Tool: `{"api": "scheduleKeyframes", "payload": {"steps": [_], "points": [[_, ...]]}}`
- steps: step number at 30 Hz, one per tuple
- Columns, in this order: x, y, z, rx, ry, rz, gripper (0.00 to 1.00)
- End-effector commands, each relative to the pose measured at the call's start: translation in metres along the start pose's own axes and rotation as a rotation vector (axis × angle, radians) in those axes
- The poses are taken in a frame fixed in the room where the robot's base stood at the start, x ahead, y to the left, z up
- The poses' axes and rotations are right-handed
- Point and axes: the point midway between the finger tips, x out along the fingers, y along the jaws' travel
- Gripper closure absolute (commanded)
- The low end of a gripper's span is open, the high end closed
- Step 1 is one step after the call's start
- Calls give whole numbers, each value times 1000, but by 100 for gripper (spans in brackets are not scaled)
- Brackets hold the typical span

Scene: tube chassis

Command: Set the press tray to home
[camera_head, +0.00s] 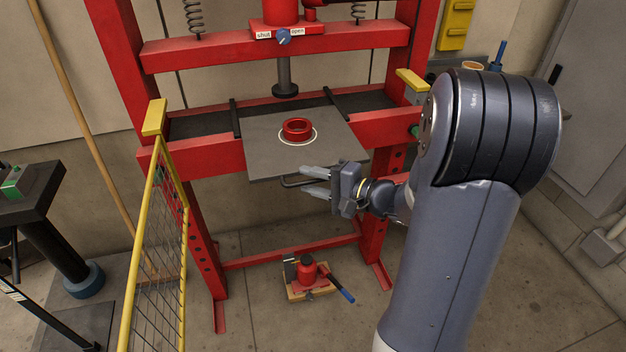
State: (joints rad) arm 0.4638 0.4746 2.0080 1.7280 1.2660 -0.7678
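The press tray (262,148) is a flat grey plate on the bed of the red press. Its front part juts out over the red front beam. A red ring (297,128) sits inside a pale circle on the tray, in front of the press ram (285,80). A dark bar handle (290,183) hangs at the tray's front edge. My gripper (309,181) is at the front right of the tray, fingers pointing left and apart. The handle's bar runs into the gap between the fingers; I cannot tell whether they touch it.
A yellow-framed mesh guard (160,240) stands open at the left. A valve knob (283,37) sits between "shut" and "open" labels above. A red jack (307,270) is on the floor below.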

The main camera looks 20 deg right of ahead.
Motion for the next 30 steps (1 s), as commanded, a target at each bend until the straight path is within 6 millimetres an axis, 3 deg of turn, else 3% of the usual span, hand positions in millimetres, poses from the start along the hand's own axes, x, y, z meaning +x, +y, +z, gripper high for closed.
{"api": "scheduleKeyframes", "payload": {"steps": [6, 17, 30], "points": [[0, 0, 0, 0, 1, 0, 70], [0, 2, 0, 2, 1, 3, 99], [3, 4, -4, 5, 0, 9, 100]]}}
